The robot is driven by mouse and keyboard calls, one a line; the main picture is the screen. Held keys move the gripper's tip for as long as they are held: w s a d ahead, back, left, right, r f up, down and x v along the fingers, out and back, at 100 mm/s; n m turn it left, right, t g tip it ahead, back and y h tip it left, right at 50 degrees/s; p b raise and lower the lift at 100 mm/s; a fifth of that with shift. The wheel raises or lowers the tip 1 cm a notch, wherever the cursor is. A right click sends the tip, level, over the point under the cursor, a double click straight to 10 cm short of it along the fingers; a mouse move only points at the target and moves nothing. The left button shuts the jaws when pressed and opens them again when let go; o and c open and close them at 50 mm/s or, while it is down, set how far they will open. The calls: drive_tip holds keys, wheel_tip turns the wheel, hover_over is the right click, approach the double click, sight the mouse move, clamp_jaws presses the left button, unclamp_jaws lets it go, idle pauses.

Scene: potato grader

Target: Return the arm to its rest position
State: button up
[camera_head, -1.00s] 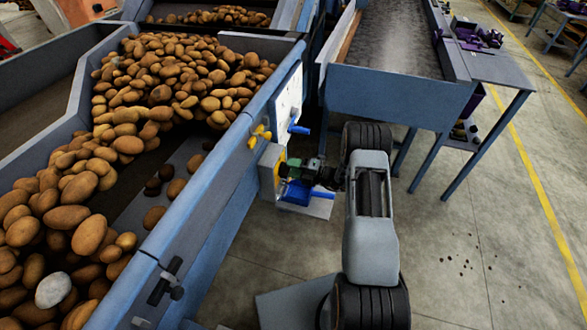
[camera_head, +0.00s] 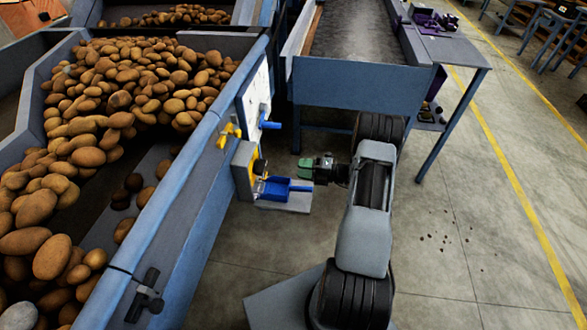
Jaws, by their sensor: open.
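My arm reaches up from the bottom of the head view and bends left at its upper end. My gripper (camera_head: 308,168) has greenish fingers and points left. It is open and empty, just right of a blue scoop (camera_head: 282,187) and apart from the panel. The scoop rests on a small grey shelf (camera_head: 296,204) on the side of the hopper.
A potato hopper (camera_head: 187,179) full of potatoes fills the left. Its side carries a white panel (camera_head: 250,105), a yellow knob (camera_head: 229,134) and a blue handle (camera_head: 268,122). A blue-framed conveyor (camera_head: 360,95) stands behind my arm.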

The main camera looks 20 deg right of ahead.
drive_tip(key=shift+s+d, duration=0.2)
drive_tip(key=shift+d, duration=0.1)
idle(0.4)
drive_tip(key=s+a+f+n+g+h, duration=0.15)
drive_tip(key=s+n+g, duration=0.25)
drive_tip(key=n, duration=0.4)
drive_tip(key=s+a+n+g+h, duration=0.1)
drive_tip(key=s+a+n+g, duration=0.3)
drive_tip(key=n, duration=0.5)
drive_tip(key=s+a+r+n+h+p, duration=0.1)
drive_tip(key=s+a+r+n+h, duration=0.1)
drive_tip(key=r+n, duration=0.6)
drive_tip(key=s+a+r+n+t+h+p, duration=0.1)
drive_tip(key=s+a+r+n+h, duration=0.2)
drive_tip(key=r+n, duration=0.6)
drive_tip(key=s+a+r+n+h+p, duration=0.1)
drive_tip(key=s+a+r+n+h, duration=0.1)
drive_tip(key=s+r+n+h, duration=0.4)
wheel_tip(320, 180, up, 4)
drive_tip(key=n+h, duration=0.1)
drive_tip(key=n, duration=0.2)
drive_tip(key=shift+a+f+t+p, duration=0.2)
drive_tip(key=shift+a+t+p, duration=0.1)
drive_tip(key=shift+a, duration=0.05)
